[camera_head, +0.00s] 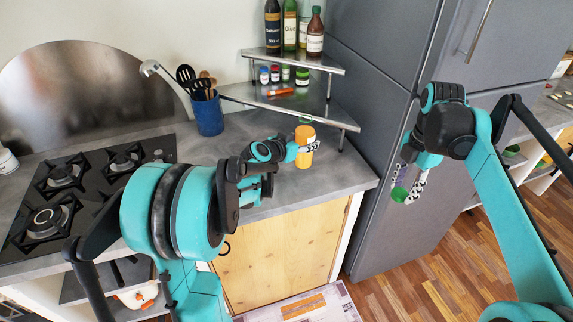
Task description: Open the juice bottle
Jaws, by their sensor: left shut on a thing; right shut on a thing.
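The juice bottle (306,147) stands upright on the grey counter near its right front corner. It is orange, with a green ring at its top. My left gripper (302,148) is shut on the bottle's body from the left side. My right gripper (407,188) is to the right of the bottle, in front of the fridge and past the counter edge. It is shut on a small green cap (399,195), which is apart from the bottle. The inside of the bottle's neck is too small to make out.
A two-level corner shelf (291,62) with bottles and small jars stands behind the juice bottle. A blue utensil holder (208,114) is behind and left, and a gas stove (88,186) is at the left. The grey fridge (390,110) is at the right.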

